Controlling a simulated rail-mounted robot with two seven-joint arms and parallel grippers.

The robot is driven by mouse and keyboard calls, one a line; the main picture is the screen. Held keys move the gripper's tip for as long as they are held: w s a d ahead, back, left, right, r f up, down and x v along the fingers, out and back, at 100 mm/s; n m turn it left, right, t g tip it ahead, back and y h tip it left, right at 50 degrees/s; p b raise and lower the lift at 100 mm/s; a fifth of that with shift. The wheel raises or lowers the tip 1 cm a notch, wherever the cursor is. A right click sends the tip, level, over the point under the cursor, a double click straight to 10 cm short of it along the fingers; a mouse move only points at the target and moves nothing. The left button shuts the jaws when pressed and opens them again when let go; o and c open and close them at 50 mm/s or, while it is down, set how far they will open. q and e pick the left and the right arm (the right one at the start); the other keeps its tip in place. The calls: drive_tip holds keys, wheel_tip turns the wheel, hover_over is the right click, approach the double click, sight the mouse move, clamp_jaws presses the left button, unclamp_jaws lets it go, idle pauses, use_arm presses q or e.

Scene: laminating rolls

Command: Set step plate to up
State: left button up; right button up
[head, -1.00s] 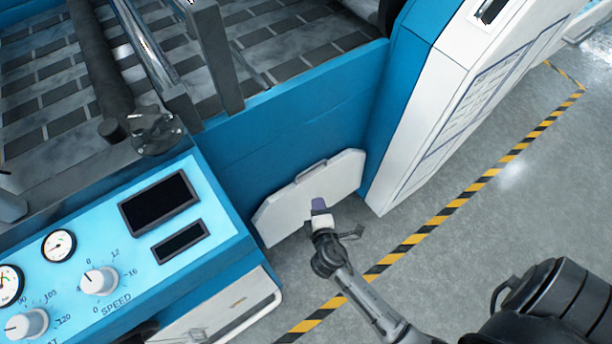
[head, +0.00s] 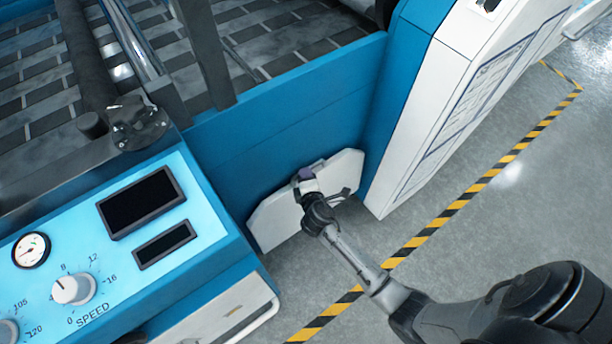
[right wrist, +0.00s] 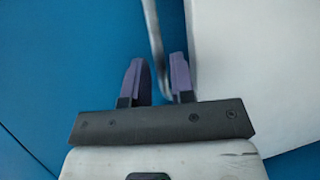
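The step plate (head: 272,218) is a white panel with cut corners at the foot of the blue machine side. Whether it stands flat against the side or tilts out is hard to tell. Its grey handle, on the upper edge, is mostly hidden by my gripper in the head view. In the right wrist view the handle (right wrist: 152,35) runs between my fingers, close to the right finger, with the white plate (right wrist: 245,70) at right. My right gripper (head: 305,174) is open, its purple fingers (right wrist: 158,78) apart on either side of the handle. My left gripper is not in view.
A blue control panel (head: 195,205) with dials and dark displays stands at left. A tall white cabinet (head: 445,110) stands right of the plate. Grey floor with a black-and-yellow stripe (head: 440,220) lies open to the right. Rollers are at upper left.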

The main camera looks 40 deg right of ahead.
drive_tip(key=shift+w+d+f, duration=0.15)
drive_tip(key=shift+w+d, duration=0.2)
drive_tip(key=shift+w, duration=0.2)
clamp_jaws()
